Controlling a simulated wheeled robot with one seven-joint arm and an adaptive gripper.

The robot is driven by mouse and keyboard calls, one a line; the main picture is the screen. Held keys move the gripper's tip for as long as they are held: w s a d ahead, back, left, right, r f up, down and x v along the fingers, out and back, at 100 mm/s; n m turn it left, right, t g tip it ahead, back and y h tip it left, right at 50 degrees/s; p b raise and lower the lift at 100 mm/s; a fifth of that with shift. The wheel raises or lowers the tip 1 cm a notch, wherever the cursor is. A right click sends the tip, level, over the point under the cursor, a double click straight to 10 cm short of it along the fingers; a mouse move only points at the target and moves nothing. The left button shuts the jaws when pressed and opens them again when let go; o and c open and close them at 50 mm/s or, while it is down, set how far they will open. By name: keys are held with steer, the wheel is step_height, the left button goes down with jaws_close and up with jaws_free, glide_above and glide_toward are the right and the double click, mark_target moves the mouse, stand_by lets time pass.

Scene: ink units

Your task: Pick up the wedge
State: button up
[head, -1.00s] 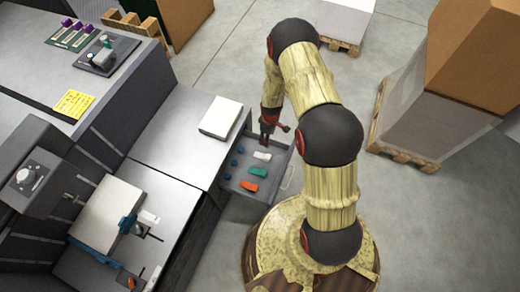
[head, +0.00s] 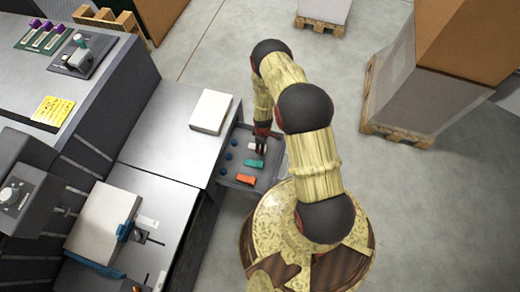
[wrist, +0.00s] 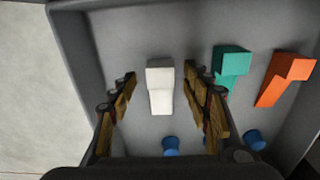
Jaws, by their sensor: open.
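Three stepped, wedge-like blocks lie in an open grey drawer (wrist: 110,35): one white (wrist: 160,88), one teal (wrist: 231,66) and one orange (wrist: 285,79). In the head view the teal block (head: 253,164) and the orange block (head: 246,180) are clear, while the white one is largely hidden by my gripper. My gripper (wrist: 160,76) is open and empty. Its fingers stand on either side of the white block in the wrist view, with gaps visible on both sides. I cannot tell its exact height above the drawer floor.
Several small blue pieces lie in the drawer, one (wrist: 254,139) near the right finger. The drawer walls surround the blocks closely. A white slab (head: 211,111) lies on the cabinet top beside the drawer. Boxes on a pallet (head: 398,125) stand to the right, with open floor between.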

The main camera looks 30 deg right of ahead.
steer(key=shift+f, duration=0.8)
steer(key=shift+c, duration=0.5)
steer(key=c, duration=1.1)
steer(key=shift+c, duration=0.2)
